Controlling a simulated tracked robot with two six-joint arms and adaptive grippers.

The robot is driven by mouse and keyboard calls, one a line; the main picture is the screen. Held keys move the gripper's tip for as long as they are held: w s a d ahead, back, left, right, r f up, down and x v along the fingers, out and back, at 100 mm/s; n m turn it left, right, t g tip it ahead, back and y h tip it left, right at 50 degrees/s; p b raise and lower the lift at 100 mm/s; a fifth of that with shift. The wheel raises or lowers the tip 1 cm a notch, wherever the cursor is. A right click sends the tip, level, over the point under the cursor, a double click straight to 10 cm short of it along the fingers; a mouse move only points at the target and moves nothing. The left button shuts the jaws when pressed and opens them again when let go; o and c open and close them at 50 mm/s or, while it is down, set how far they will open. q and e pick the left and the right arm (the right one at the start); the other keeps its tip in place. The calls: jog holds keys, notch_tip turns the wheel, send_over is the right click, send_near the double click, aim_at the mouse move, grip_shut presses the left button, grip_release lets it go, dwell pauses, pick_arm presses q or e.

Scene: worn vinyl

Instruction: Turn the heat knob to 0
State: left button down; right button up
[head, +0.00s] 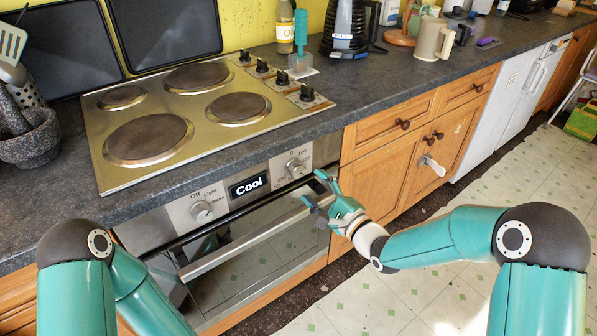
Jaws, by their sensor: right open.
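The heat knob (296,168) is a round metallic knob on the right part of the oven's front panel, with numbers around it. "100" reads at its upper right; its exact setting is too small to tell. My right gripper (313,187) is open and empty, just below and to the right of the heat knob, by the right end of the oven door handle. I cannot tell whether it touches anything. My left arm (85,285) shows at the lower left, but its gripper is not in view.
A second knob (202,212) marked "Off" and "Light" sits left of the display (248,187) reading "Cool". The oven handle (250,240) sticks out below. The hob (205,105) and dark worktop (375,95) lie above. A stone mortar (30,140) stands at left.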

aim_at(299, 173)
jog(key=x, duration=0.7)
jog(key=shift+w+a, duration=0.15)
jog(key=shift+w, duration=0.05)
jog(key=shift+c, duration=0.2)
jog(key=c, duration=1.1)
